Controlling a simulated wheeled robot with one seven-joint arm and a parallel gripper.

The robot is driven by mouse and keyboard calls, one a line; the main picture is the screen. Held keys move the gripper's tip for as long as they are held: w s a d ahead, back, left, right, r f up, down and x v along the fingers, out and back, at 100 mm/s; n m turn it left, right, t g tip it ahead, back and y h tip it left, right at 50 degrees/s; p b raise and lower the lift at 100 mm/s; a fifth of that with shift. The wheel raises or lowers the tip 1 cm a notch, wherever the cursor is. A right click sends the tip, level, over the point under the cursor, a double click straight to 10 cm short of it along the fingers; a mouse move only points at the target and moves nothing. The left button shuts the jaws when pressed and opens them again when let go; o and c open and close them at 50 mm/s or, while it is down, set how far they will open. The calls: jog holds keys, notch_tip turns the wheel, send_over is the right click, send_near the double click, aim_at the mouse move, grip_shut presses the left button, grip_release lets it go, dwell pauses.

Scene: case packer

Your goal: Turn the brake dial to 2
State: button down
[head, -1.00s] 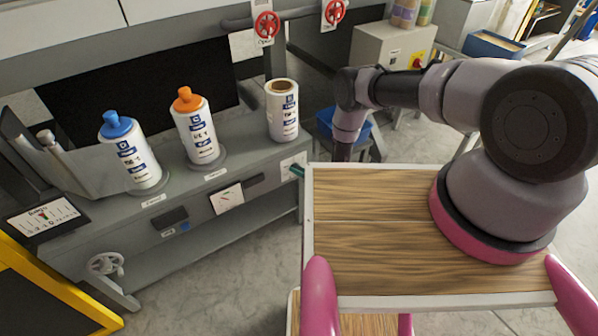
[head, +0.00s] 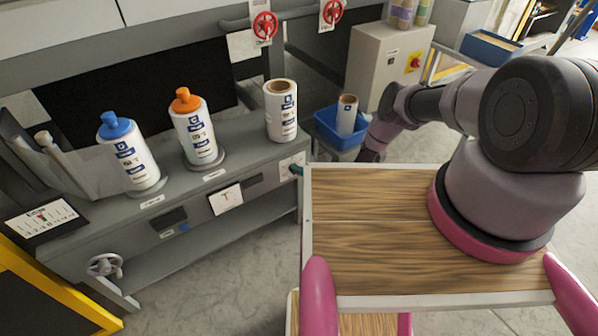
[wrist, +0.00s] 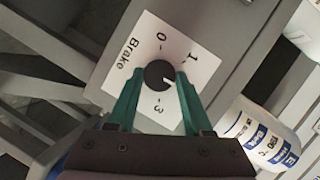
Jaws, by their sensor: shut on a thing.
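The brake dial (wrist: 159,75) is a round black knob on a white plate (wrist: 128,72) marked "Brake", shown in the wrist view. The figures 0, 1 and 3 show around the knob; the place between 1 and 3 is hidden behind the right finger. The knob's white mark points down and right, between 1 and 3, towards that hidden place. My gripper (wrist: 158,84) is shut on the knob, with one teal finger on each side. In the head view the dial's plate (head: 287,161) is at the right end of the grey machine front, with a teal fingertip (head: 296,170) at it.
A hand wheel (head: 104,265) is low at left. My wooden deck (head: 370,230) is close to the machine's right end. A blue bin (head: 328,128) stands behind.

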dwell(0.4)
jog(key=shift+c, duration=1.6)
grip_release()
jog(key=shift+d, duration=0.1)
jog(key=v, duration=1)
jog(key=shift+s+d, duration=0.25)
jog(key=shift+f, duration=0.1)
